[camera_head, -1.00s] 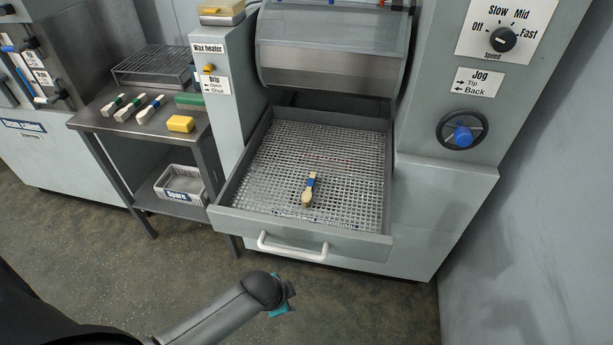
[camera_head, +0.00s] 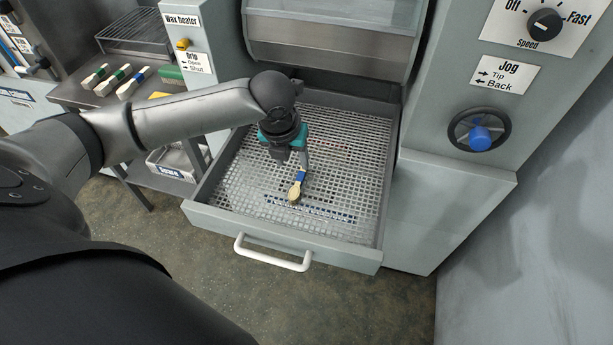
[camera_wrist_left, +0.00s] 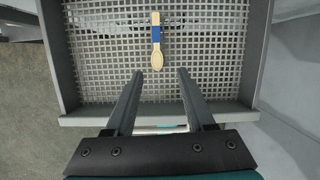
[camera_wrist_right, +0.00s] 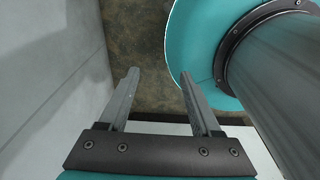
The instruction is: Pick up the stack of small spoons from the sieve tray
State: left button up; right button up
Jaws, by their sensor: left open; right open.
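The stack of small spoons (camera_head: 295,191), pale wood with a blue band, lies on the sieve tray (camera_head: 240,178). The left wrist view shows the stack (camera_wrist_left: 155,58) with its bowl end towards me; how many spoons it holds cannot be told. My left gripper (camera_head: 294,160) is open and empty above the tray, by the handle end in the head view. In the left wrist view its fingertips (camera_wrist_left: 160,74) are spread, with the bowl end just beyond and between them. My right gripper (camera_wrist_right: 159,73) is open and empty, seen only in its own wrist view.
The drawer front has a white handle (camera_head: 272,254). The press housing (camera_head: 330,55) overhangs the tray's back. At left a side table holds brushes (camera_head: 132,83) and a wire rack (camera_head: 135,32). A jog knob (camera_head: 480,138) is on the right panel. Open mesh surrounds the stack.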

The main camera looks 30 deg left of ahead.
pick_arm(q)
jog(key=b, duration=0.3)
send_over(298, 182)
jog(key=s, duration=0.2)
jog(key=shift+m, duration=0.3)
jog(key=f, duration=0.8)
jog(key=shift+s+d+f, duration=0.1)
jog(key=shift+d+f, duration=0.05)
jog(key=shift+d, duration=0.05)
jog(key=shift+b+x, duration=0.4)
jog(key=shift+x, duration=0.4)
jog(key=shift+b+x, duration=0.65)
jog(key=shift+x, duration=0.6)
jog(key=shift+b+x, duration=0.4)
jog(key=shift+x, duration=0.7)
jog(key=shift+w, duration=0.25)
grip_shut()
pick_arm(e)
notch_tip(298, 182, down, 6)
jog(key=w+d, duration=0.1)
jog(key=d, duration=0.1)
jog(key=shift+w, duration=0.2)
jog(key=shift+d, duration=0.1)
